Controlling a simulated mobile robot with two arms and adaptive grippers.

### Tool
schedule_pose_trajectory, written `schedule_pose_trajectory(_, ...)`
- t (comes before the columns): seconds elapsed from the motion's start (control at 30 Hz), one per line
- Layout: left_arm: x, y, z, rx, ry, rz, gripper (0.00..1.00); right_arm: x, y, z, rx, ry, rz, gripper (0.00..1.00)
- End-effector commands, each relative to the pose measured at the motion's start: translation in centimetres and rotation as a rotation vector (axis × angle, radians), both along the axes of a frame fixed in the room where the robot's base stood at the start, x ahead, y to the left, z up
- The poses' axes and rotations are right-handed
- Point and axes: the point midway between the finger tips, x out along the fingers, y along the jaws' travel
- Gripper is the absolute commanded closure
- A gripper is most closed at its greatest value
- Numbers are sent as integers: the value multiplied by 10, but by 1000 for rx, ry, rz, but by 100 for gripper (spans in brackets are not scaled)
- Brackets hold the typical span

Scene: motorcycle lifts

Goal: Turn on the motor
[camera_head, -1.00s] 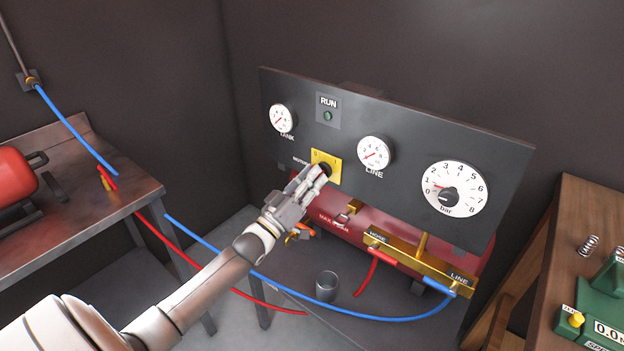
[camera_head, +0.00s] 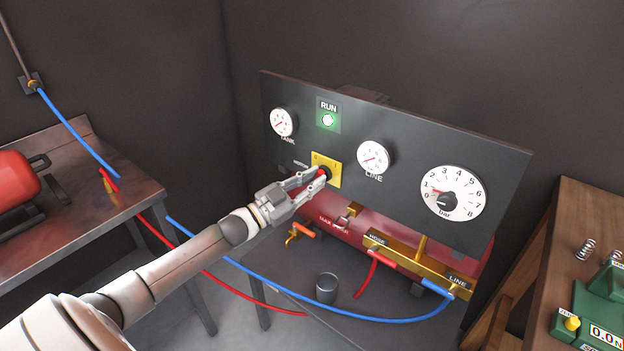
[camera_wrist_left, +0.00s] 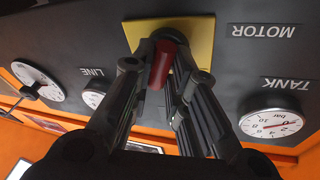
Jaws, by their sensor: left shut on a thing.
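The motor switch, a knob with a red handle (camera_wrist_left: 161,64) on a yellow plate (camera_head: 328,162), is on the dark control panel (camera_head: 400,150). My left gripper (camera_head: 322,176) is shut on the red handle, with one finger on each side of it; the left wrist view (camera_wrist_left: 164,75) shows this too. The RUN lamp (camera_head: 328,120) above the switch glows green. The fingers hide part of the knob. My right gripper is not in view.
Gauges TANK (camera_head: 283,122) and LINE (camera_head: 373,157) and a large bar dial (camera_head: 453,190) are on the panel. Below are a red tank (camera_head: 340,232), a brass manifold (camera_head: 420,266), a blue hose (camera_head: 300,298) and a grey cup (camera_head: 327,288). Benches stand left and right.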

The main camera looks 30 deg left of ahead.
Motion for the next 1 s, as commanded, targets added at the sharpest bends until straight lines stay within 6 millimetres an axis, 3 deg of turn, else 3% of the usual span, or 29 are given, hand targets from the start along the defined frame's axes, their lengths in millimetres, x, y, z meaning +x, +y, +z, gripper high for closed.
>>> schedule_pose_trajectory(0.4, 0, 0, 0, 156, -11, 1, 100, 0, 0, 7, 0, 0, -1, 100)
schedule_pose_trajectory(0.87, 0, 0, 0, 171, -12, 1, 100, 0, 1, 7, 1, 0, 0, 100)
schedule_pose_trajectory(0.9, 0, 0, 0, 171, -12, 1, 83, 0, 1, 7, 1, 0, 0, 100)
schedule_pose_trajectory(1.0, 0, 0, 0, 170, -12, 1, 70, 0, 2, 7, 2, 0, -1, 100)
